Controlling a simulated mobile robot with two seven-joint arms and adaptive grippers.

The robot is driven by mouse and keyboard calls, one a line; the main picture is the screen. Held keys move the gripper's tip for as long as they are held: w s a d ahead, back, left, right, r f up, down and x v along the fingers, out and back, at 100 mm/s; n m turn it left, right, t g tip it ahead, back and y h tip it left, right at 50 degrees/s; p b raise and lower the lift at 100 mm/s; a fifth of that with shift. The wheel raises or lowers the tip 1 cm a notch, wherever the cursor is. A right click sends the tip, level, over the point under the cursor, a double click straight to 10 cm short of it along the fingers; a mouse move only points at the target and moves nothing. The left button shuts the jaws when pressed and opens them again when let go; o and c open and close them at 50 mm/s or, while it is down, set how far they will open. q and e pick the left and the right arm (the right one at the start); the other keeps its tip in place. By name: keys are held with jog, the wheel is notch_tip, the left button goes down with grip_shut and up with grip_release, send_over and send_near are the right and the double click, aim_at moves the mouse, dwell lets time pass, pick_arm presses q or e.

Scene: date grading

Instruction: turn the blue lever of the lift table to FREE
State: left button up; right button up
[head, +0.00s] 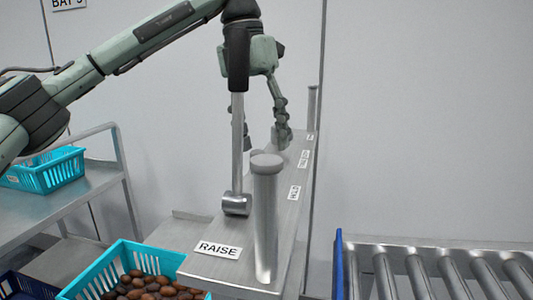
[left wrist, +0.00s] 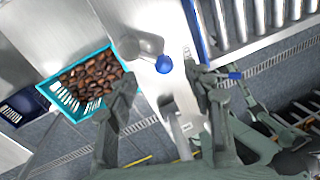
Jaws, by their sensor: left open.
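The lift table's metal plate (head: 190,233) carries a RAISE label (head: 218,250) at its near end and smaller labels further along, too small to read surely. A steel lever rod (head: 237,140) stands nearly upright from a round pivot (head: 236,205) by RAISE; its upper part looks dark in the head view. A blue round knob (left wrist: 164,65) shows in the left wrist view, just beyond the gap between my fingertips. My left gripper (head: 264,128) is open and empty, pointing down, behind the rod in the head view; it also shows in the left wrist view (left wrist: 165,88). I see no contact.
A thick capped steel post (head: 266,220) stands on the plate close to the lever. A turquoise crate of dates (head: 105,262) is at the lower left. A cart (head: 100,178) with another turquoise basket (head: 45,172) stands left. A roller conveyor (head: 440,270) lies right.

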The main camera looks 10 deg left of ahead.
aim_at(266, 160)
pick_arm(q)
jog(key=shift+d+f, duration=0.2)
jog(key=shift+f, duration=0.75)
jog(key=shift+d+f, duration=0.15)
jog(key=shift+f, duration=0.8)
pick_arm(e)
jog(key=shift+s+d+f, duration=0.1)
jog(key=shift+s+f, duration=0.15)
jog(key=shift+f, duration=0.1)
pick_arm(q)
jog(key=c, duration=1.1)
